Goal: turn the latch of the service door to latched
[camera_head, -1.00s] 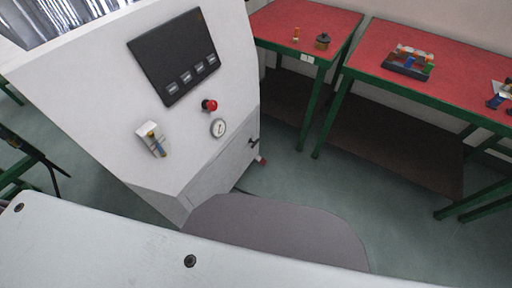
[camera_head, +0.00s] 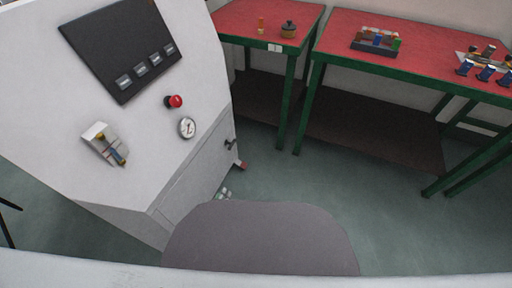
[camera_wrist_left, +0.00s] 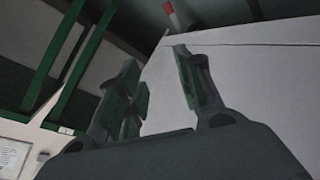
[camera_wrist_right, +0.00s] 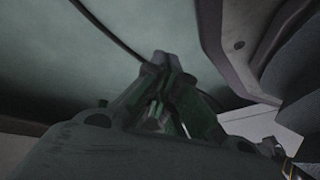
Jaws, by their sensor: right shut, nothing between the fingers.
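The white generator cabinet (camera_head: 120,165) stands at the left of the head view. Its service door (camera_head: 195,185) is the low side panel and looks closed. My right gripper (camera_wrist_right: 168,60) is shut and empty above the floor.
A dark display (camera_head: 122,50), a red button (camera_head: 175,101), a gauge (camera_head: 187,128) and a switch (camera_head: 105,144) are on the cabinet. Red-topped tables (camera_head: 440,35) stand behind, right. The floor (camera_head: 330,185) between is clear.

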